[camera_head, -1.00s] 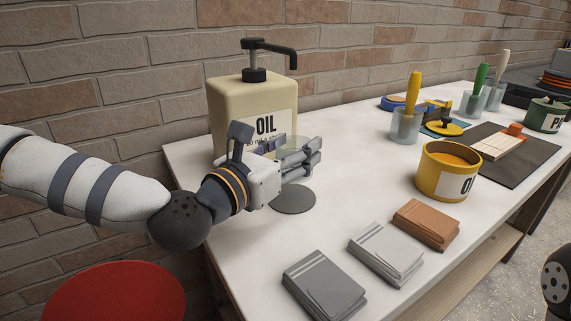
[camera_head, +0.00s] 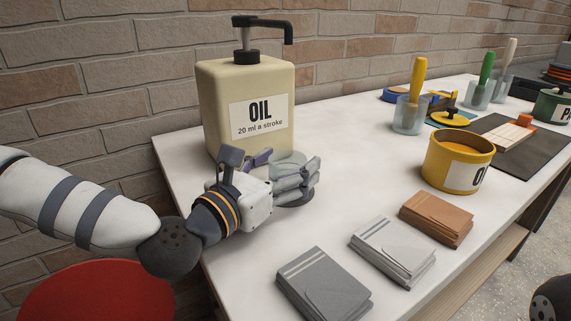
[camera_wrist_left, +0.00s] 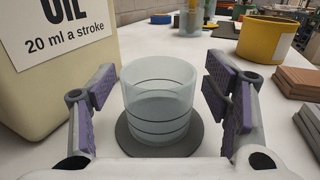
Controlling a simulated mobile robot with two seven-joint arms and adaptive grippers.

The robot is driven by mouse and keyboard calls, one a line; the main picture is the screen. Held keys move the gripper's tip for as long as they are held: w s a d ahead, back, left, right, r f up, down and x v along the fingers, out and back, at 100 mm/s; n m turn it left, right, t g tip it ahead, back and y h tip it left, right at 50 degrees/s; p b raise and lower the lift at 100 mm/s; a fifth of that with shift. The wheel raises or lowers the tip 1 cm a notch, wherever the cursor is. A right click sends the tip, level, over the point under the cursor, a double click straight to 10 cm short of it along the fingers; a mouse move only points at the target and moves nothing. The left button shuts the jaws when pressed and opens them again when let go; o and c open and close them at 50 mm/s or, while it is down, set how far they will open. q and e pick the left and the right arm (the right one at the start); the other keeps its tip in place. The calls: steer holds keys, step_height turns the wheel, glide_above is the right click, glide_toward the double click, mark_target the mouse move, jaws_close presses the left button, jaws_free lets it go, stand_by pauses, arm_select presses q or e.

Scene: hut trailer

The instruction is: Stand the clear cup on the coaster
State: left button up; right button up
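The clear cup (camera_wrist_left: 160,100) stands upright on the dark round coaster (camera_wrist_left: 192,143) in the left wrist view, with the coaster's rim showing around its base. In the head view the cup (camera_head: 287,162) is partly hidden by my left gripper (camera_head: 302,180), and only part of the coaster (camera_head: 296,204) shows below the fingers. In the left wrist view my left gripper (camera_wrist_left: 160,85) has its purple-padded fingers on either side of the cup, with a visible gap on both sides. It is open around the cup. My right gripper is not in view.
The oil dispenser (camera_head: 225,110) stands close behind my left gripper. The yellow oil tin (camera_head: 457,168) and brown (camera_head: 437,217), light grey (camera_head: 392,250) and dark grey (camera_head: 322,287) stacks lie to the right. A red round seat (camera_head: 95,295) is below left. White tabletop (camera_head: 350,160) is clear between.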

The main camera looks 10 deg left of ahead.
arm_select(q)
steer(key=shift+r, duration=0.45)
steer(key=v, duration=0.5)
steer(key=shift+s+a+f, duration=0.15)
steer(key=shift+s+f, duration=0.05)
steer(key=shift+f, duration=0.1)
steer(key=s+p, duration=0.1)
steer(key=s+a+r+p, duration=0.1)
steer(key=s+p, duration=0.1)
steer(key=shift+s+a+r, duration=0.2)
steer(key=shift+s+r, duration=0.15)
steer(key=shift+s+a+f+p, duration=0.2)
steer(key=shift+s+p, duration=0.1)
steer(key=shift+s, duration=0.15)
steer(key=shift+s+a+f+p, duration=0.1)
steer(key=shift+s+a+p, duration=0.15)
steer(key=shift+s, duration=0.2)
steer(key=shift+s+f, duration=0.2)
steer(key=shift+s, duration=0.05)
steer(key=shift+f, duration=0.3)
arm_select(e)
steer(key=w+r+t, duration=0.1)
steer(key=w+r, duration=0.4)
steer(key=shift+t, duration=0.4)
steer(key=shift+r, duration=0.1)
